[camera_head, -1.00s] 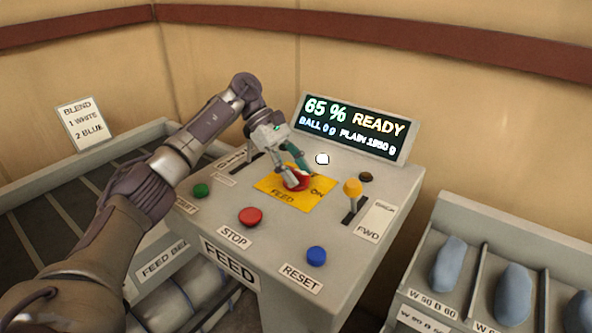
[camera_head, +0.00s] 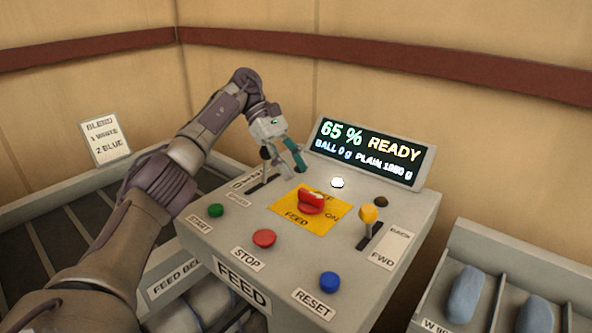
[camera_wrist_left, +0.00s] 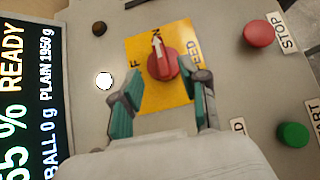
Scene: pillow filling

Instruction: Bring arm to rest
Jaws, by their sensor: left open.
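My left gripper (camera_head: 283,164) is open and empty above the feed console (camera_head: 232,235), up and left of the red FEED knob (camera_head: 311,203). The knob sits on a yellow plate (camera_head: 290,222). In the left wrist view the knob (camera_wrist_left: 163,66) lies beyond my two teal fingertips (camera_wrist_left: 162,100), apart from them, with its white pointer toward the ON label. The display (camera_head: 368,152) reads 65 % READY, BALL 0 g, PLAIN 1950 g. My right gripper is not in view.
The console has a green START button (camera_head: 216,210), a red STOP button (camera_head: 264,238), a blue RESET button (camera_head: 330,281) and a yellow-topped lever (camera_head: 368,214). A bin with blue pillows (camera_head: 465,294) stands at right. A blend card (camera_head: 107,142) stands at left, by the feed belt.

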